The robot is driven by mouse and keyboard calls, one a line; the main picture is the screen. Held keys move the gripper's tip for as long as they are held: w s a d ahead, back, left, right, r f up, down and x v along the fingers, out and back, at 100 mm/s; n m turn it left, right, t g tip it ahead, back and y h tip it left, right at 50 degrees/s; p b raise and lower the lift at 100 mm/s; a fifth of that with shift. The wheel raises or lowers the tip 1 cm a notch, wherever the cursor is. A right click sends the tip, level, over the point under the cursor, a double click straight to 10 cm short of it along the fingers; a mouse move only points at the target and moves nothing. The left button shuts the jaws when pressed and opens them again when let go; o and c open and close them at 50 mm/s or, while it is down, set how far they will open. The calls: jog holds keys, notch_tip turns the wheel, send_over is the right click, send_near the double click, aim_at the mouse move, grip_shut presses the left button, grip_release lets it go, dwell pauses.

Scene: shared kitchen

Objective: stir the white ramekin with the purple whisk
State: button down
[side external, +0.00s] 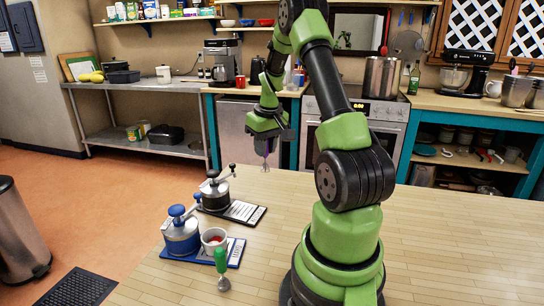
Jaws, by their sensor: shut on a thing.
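My gripper (268,135) is shut on the purple whisk (265,150) and points down. The whisk hangs upright, its pale wire end downward, in front of the far edge of the wooden table and apart from the ramekin. The white ramekin (208,248) has red contents and stands on a blue board (236,252) at the left of the table. My gripper is above, right of and farther back than the ramekin.
A blue-and-silver crank grinder (182,236) stands beside the ramekin. A black crank grinder (215,193) stands behind on a dark board (246,212). A green-handled utensil (221,262) is in front of the ramekin. The table's right side (450,240) is clear.

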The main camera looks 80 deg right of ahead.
jog(key=w+a+f+n+y, duration=0.1)
jog(key=w+a+n, duration=0.2)
jog(key=a+n, duration=0.55)
jog(key=w+a+f+n+y, duration=0.15)
jog(key=a+n, duration=0.25)
jog(key=a, duration=0.9)
jog(key=shift+h, duration=0.35)
jog(key=shift+w+d+f, duration=0.1)
jog(key=shift+w+f, duration=0.1)
jog(key=shift+f, duration=1.15)
jog(key=shift+w+d+f, duration=0.1)
jog(key=shift+w+f, duration=0.1)
jog(key=shift+f, duration=1.15)
jog(key=shift+s, duration=0.1)
jog(key=shift+s, duration=0.25)
jog(key=shift+f, duration=0.1)
jog(key=shift+d, duration=0.1)
